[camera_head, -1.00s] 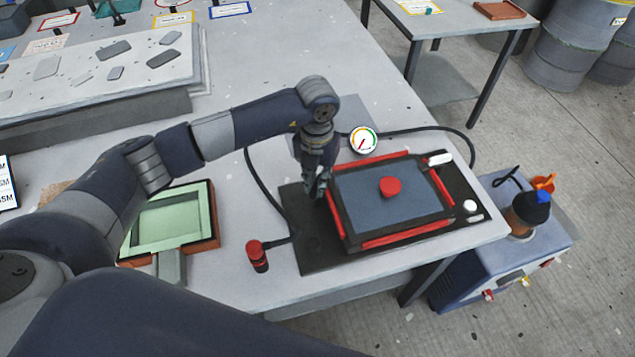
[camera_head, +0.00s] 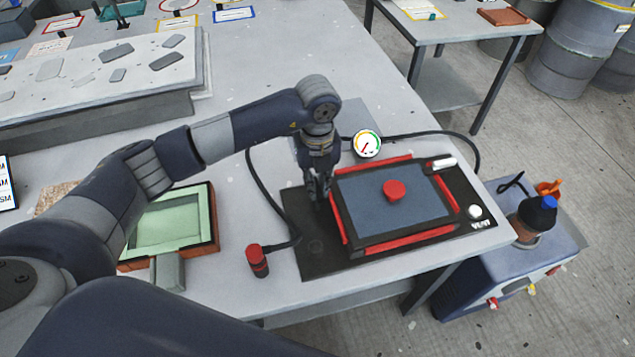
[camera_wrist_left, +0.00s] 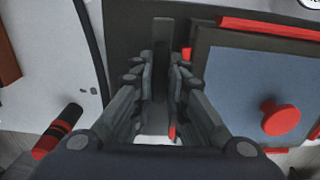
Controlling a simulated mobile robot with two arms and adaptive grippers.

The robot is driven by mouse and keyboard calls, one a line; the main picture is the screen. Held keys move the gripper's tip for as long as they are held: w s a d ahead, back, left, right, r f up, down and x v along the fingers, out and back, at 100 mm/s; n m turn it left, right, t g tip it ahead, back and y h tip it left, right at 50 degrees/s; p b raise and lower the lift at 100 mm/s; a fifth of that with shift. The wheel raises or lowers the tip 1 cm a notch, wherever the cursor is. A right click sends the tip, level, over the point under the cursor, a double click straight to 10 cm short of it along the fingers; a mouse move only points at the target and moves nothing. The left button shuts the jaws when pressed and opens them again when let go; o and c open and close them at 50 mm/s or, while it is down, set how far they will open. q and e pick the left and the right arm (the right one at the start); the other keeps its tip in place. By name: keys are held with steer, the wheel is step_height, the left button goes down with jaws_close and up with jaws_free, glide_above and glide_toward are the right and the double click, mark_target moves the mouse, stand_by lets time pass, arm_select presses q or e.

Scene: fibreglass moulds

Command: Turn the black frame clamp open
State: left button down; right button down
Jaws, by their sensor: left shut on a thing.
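A black frame with red edge bars (camera_head: 402,240) surrounds a blue-grey panel (camera_head: 365,205) with a red knob (camera_head: 394,190). It lies on a black base plate (camera_head: 310,262). The frame clamp is a dark grey bar (camera_wrist_left: 162,45) in the left wrist view, lying beside the frame's left side. My left gripper (camera_head: 320,196) points down at the frame's left edge in the head view. It also shows in the wrist view (camera_wrist_left: 160,75), its fingers on either side of the bar and shut on it. The fingers hide the bar in the head view. My right gripper is not visible.
A round gauge (camera_head: 367,143) is behind the frame. A green tray (camera_head: 170,225) lies further left. A blue machine with a bottle (camera_head: 535,220) stands past the table's right edge.

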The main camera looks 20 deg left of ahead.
mark_target(317, 187)
arm_select(q)
steer(key=shift+w+r, duration=0.2)
steer(key=c, duration=1.8)
jaws_free()
steer(key=shift+o, duration=1)
steer(key=shift+s, duration=0.15)
steer(key=shift+f, duration=0.1)
step_height(317, 187, up, 12)
